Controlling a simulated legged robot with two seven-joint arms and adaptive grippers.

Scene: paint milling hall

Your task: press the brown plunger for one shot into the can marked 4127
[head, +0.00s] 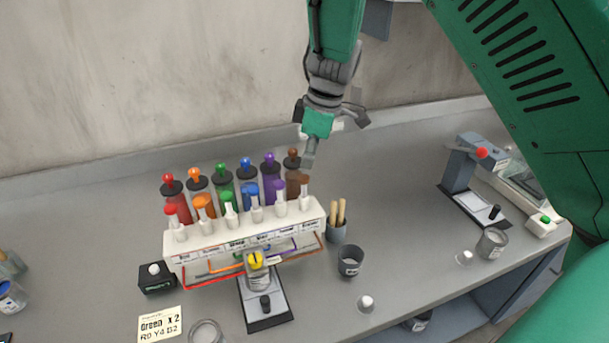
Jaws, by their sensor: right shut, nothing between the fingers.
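A white dispenser rack (240,238) holds a back row of coloured cylinders with knobs and a front row of white pumps with coloured tops. The brown plunger (304,181) is at the right end of the front row. Behind it stands a brown cylinder with a brown knob (293,155). My right gripper (309,160) is shut and empty, pointing down just above the brown plunger; I cannot tell whether they touch. A grey can (258,277) with yellow inside stands below the rack's front; its marking is not readable. My left gripper is not in view.
A dark cup (350,262) and a pot with wooden sticks (337,230) stand right of the rack.

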